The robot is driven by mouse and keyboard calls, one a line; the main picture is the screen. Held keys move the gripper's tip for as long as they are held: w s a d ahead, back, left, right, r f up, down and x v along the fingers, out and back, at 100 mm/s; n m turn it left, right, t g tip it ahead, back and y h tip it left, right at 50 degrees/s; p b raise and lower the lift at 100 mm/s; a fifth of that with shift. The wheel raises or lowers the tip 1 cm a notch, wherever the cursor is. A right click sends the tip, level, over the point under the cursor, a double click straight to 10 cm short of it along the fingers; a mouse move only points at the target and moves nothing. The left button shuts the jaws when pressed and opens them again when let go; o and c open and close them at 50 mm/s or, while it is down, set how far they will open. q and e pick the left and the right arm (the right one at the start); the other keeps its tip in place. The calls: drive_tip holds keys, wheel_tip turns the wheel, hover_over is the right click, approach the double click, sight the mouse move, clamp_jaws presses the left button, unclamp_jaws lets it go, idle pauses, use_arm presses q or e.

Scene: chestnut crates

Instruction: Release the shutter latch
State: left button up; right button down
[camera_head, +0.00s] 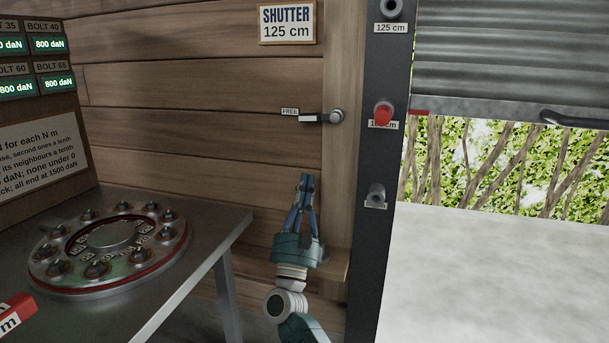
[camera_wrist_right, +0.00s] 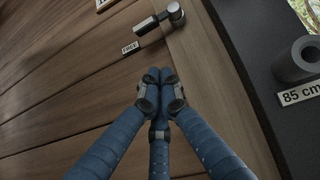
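The shutter latch (camera_head: 322,117) is a short lever on the plank wall, with a round metal pivot at its right end. Its white grip lies level, pointing left, just beside and below a small "FREE" label (camera_head: 290,111). The latch also shows at the top of the right wrist view (camera_wrist_right: 160,22). My right gripper (camera_head: 306,181) is below the latch, pointing up and apart from it. Its blue fingers come together at the tips in the right wrist view (camera_wrist_right: 160,82), with nothing seen between them. My left gripper is not in view.
A dark post (camera_head: 370,230) carries a red knob (camera_head: 383,112) and grey sockets. The grey shutter (camera_head: 510,50) hangs partly raised over an opening. A metal table (camera_head: 215,222) with a bolted round flange (camera_head: 60,268) stands left. The wall around the latch is clear.

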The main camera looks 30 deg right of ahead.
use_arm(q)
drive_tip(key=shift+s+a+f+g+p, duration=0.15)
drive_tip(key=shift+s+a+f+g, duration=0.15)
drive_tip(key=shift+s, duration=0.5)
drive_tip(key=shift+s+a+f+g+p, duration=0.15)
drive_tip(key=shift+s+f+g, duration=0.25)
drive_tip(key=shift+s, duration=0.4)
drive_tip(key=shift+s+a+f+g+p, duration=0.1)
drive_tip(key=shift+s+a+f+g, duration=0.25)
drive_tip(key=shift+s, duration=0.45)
use_arm(e)
drive_tip(key=shift+w+d+r, duration=0.65)
drive_tip(key=shift+w+r, duration=0.05)
drive_tip(key=shift+r, duration=0.9)
drive_tip(key=shift+w+d+r, duration=0.65)
drive_tip(key=shift+w+r, duration=0.1)
drive_tip(key=shift+r, duration=0.9)
drive_tip(key=shift+w+d+r, duration=0.65)
drive_tip(key=shift+w+r, duration=0.05)
drive_tip(key=shift+r, duration=0.9)
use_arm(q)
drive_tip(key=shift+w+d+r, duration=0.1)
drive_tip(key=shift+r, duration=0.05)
use_arm(e)
drive_tip(key=shift+r, duration=0.1)
